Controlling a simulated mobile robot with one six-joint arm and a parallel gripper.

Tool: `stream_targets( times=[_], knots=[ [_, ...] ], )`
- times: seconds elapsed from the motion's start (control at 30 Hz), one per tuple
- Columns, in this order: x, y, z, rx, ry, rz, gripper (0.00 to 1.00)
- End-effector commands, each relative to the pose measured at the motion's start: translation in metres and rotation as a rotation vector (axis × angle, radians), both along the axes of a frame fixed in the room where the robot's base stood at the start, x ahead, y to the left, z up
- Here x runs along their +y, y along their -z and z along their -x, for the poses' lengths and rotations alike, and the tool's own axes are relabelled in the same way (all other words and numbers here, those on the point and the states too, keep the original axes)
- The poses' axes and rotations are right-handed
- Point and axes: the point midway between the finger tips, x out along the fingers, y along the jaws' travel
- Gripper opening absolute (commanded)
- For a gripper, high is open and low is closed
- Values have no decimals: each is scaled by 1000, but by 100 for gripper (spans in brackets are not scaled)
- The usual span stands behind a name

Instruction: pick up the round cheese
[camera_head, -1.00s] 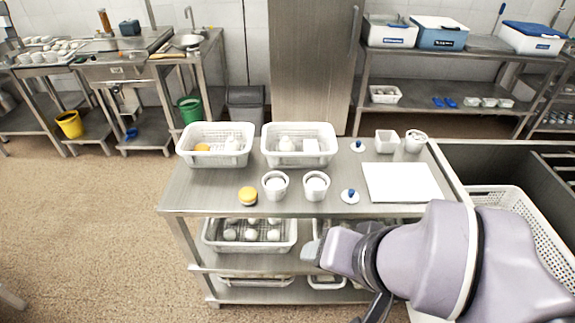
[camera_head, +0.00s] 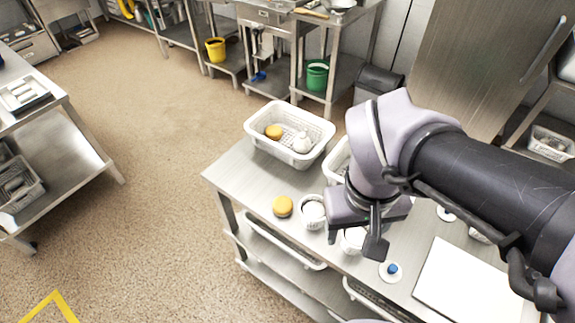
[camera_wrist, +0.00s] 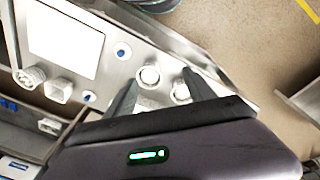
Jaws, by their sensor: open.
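A round yellow-orange cheese (camera_head: 283,206) lies on the steel table (camera_head: 232,170) near its left front edge, left of a white cup. A similar yellow round piece (camera_head: 273,131) lies in the white perforated basket behind it. My gripper (camera_head: 355,238) is over the table, to the right of the cheese on the table and apart from it, pointing down above the cups. In the wrist view, its two fingers (camera_wrist: 160,78) are spread with nothing held between them. I cannot make out either yellow piece in the wrist view.
A white cup (camera_head: 312,212) stands beside the cheese; a second (camera_head: 352,240) is partly behind my gripper. The white basket (camera_head: 290,164) holds a white item too. A blue-knobbed lid (camera_head: 392,270) and a white board (camera_head: 465,285) lie to the right.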

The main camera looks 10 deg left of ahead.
Motion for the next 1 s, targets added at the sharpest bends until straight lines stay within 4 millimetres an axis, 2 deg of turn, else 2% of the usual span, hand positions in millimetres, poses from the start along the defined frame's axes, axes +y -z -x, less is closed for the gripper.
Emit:
stream_targets(
  times=[0.27,0.37,0.47,0.57,0.7,0.8,0.9,1.0],
  knots=[
    [27,26,-26,213,-443,337,63],
    [46,40,-38,288,-643,502,63],
    [76,61,-51,365,-899,729,63],
    [121,92,-61,420,-1189,1016,63],
    [185,142,-53,428,-1531,1415,63],
    [216,173,-40,401,-1686,1629,63],
    [232,191,-30,375,-1766,1753,63],
    [233,200,-33,367,-1790,1795,63]
  ],
)
